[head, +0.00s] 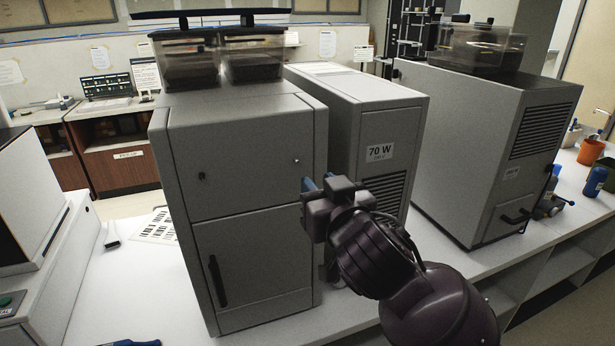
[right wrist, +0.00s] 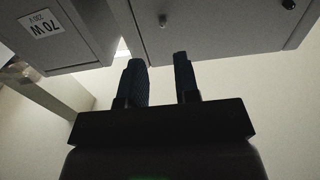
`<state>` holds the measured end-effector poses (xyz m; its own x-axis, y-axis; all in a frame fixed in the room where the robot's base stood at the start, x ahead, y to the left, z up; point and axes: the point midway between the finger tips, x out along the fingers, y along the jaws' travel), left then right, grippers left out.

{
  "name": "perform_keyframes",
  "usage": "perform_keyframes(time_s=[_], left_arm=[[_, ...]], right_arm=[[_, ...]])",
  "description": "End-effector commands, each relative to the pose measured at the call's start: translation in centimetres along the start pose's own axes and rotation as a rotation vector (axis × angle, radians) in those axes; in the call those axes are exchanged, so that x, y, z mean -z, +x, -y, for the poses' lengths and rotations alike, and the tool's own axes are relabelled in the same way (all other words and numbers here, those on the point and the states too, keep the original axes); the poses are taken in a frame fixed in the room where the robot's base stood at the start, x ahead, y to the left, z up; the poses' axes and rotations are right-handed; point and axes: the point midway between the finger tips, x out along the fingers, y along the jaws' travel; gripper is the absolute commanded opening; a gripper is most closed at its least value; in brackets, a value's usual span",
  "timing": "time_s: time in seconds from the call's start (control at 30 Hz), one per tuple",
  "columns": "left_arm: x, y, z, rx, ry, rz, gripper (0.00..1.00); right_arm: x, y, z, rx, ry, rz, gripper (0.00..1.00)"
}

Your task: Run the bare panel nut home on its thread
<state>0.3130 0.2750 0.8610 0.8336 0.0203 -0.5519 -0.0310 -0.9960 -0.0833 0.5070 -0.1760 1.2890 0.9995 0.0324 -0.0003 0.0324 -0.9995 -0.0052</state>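The left grey machine (head: 235,150) has an upper front panel with two small fasteners. A small bare metal one, which looks like the bare nut (head: 296,161), sits near the panel's right edge; a dark knob (head: 201,176) sits at its left. Both also show in the right wrist view, the bare nut (right wrist: 163,20) beyond the gap between my fingers and the dark knob (right wrist: 288,4) at the top right. My right gripper (head: 312,184) is open and empty, just right of and below the nut, apart from it. The thread is too small to make out. My left gripper is out of view.
A second grey box marked 70 W (head: 379,151) stands close to the machine's right, behind my right arm. A third grey machine (head: 470,150) stands further right. Paper sheets (head: 157,227) and a blue object (head: 130,342) lie on the white counter (head: 100,290) at left.

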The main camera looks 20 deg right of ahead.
Motion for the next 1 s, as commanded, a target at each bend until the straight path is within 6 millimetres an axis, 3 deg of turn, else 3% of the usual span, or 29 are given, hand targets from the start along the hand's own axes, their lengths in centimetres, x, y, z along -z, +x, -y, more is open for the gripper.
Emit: perform_keyframes(time_s=[0.77, 1.0], left_arm=[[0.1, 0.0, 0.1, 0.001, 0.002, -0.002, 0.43], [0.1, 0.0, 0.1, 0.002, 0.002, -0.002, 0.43]], right_arm=[[0.0, 8.3, 0.0, 0.001, -0.004, 0.0, 0.29], [0.0, 8.3, 0.1, 0.002, -0.002, 0.0, 0.0]])
